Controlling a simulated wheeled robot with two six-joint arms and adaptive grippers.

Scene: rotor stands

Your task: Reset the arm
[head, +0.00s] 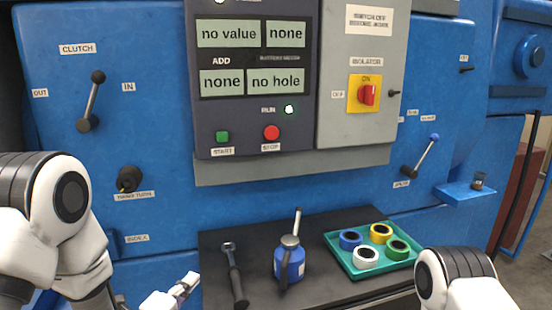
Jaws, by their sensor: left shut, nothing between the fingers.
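My left gripper (184,288) shows at the bottom of the head view, left of the black shelf, shut and empty. It is apart from the wrench and the oil can. My left arm comes in from the left edge. Part of my right arm shows at the bottom right; its gripper is out of the picture. The clutch lever (92,102) on the blue machine is tilted with its knob up and to the right, between the OUT and IN labels. A second lever (421,156) with a blue knob stands tilted up to the right.
A black shelf (215,262) holds a wrench (234,275), a blue oil can (289,262) and a teal tray (346,265) with several coloured rings. Above it, a control panel (255,130) has START and STOP buttons and a lit RUN lamp. A red isolator switch (367,95) is beside it.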

